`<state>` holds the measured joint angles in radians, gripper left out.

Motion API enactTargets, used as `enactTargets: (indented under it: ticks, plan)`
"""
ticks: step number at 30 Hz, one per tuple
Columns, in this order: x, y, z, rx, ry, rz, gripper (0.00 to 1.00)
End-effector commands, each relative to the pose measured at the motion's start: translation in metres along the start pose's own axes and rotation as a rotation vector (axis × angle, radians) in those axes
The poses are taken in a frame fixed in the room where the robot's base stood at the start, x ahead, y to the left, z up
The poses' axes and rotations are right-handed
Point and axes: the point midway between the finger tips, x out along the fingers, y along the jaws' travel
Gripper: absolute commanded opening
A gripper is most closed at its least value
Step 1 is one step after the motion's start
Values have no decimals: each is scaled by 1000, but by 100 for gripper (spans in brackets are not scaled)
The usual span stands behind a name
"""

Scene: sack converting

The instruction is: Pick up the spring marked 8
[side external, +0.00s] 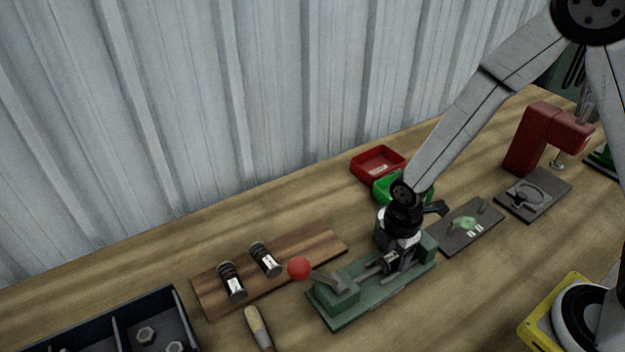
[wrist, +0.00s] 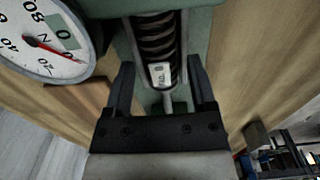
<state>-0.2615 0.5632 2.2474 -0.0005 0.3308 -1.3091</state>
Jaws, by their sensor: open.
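In the wrist view a dark coil spring (wrist: 157,40) with a white label sits in a green tester (wrist: 122,50); the mark on its label is too small to read surely. My gripper (wrist: 160,68) is open, one finger on each side of the spring's labelled end, with gaps showing. In the side view my gripper (side external: 392,258) is down at the green tester (side external: 345,306), largely hiding what is in it. Two dark springs with white labels, a left one (side external: 230,277) and a right one (side external: 262,257), lie on a wooden board (side external: 325,246); their marks cannot be read.
The tester has a red-knobbed lever (side external: 299,268) and a dial gauge (wrist: 40,42). Red (side external: 378,164) and green (side external: 384,191) bins stand behind my gripper. Dark plates and a red press (side external: 540,140) are to the right. A divided tray (side external: 116,333) and a handled tool (side external: 256,322) are front left.

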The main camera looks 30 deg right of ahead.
Motion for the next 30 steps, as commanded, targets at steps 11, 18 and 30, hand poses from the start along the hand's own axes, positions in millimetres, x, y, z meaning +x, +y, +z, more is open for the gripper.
enactTargets:
  ticks: [11, 18, 30]
  plan:
    - [7, 0, 0, 0, 0, 1, 72]
    - [8, 0, 0, 0, 0, 1, 72]
    - [7, 0, 0, 0, 0, 1, 34]
